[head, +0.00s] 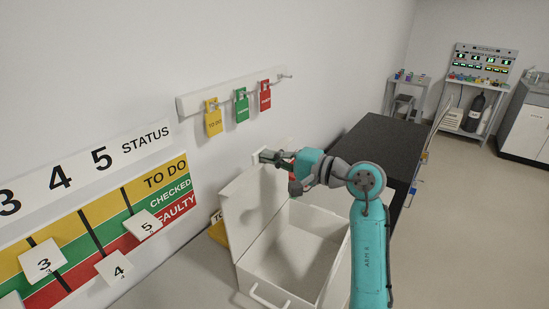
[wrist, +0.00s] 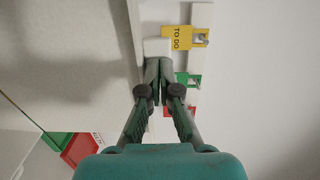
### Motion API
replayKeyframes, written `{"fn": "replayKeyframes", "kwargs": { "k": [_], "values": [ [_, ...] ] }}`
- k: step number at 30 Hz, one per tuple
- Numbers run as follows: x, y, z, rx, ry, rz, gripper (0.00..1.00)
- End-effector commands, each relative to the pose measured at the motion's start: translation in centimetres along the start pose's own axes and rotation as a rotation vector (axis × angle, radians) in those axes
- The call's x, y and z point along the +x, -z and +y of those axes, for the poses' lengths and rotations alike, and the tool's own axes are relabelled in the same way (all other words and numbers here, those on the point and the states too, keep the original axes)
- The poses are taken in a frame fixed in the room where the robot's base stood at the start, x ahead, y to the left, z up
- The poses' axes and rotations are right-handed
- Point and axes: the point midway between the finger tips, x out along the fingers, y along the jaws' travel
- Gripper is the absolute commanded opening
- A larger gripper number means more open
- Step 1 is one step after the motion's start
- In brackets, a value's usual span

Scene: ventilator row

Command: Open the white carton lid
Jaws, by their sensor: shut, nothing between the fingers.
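The white carton (head: 318,262) stands on the counter with its inside open to view. Its white lid (head: 250,208) stands up roughly upright along the carton's left side, toward the wall. My gripper (head: 265,156) is at the lid's upper far edge, with its fingers shut and empty. In the wrist view the shut fingers (wrist: 156,92) are beside a large pale surface that appears to be the lid (wrist: 70,70). A small white piece (wrist: 156,47) shows just past the fingertips. I cannot tell whether the fingers touch the lid.
Yellow, green and red tags (head: 240,106) hang from a wall rail above the lid. A status board (head: 100,225) with numbered cards is on the wall at left. A black-topped counter (head: 375,140) lies beyond the carton. Open floor (head: 470,220) is at right.

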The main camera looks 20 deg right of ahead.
Motion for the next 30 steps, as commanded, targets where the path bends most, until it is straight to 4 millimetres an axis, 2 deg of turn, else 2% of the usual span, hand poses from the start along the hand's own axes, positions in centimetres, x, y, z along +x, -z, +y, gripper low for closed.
{"fn": "replayKeyframes", "kwargs": {
  "k": [7, 13, 18, 30],
  "values": [
    [0.8, -0.1, -0.2, -0.001, -0.027, -0.004, 0.0],
    [4.0, -0.1, -0.3, -0.001, -0.129, -0.005, 0.0],
    [6.3, -0.1, -0.1, 0.001, -0.135, -0.001, 0.0],
    [6.5, 0.0, -0.1, 0.001, -0.133, 0.0, 0.0]
  ]
}}
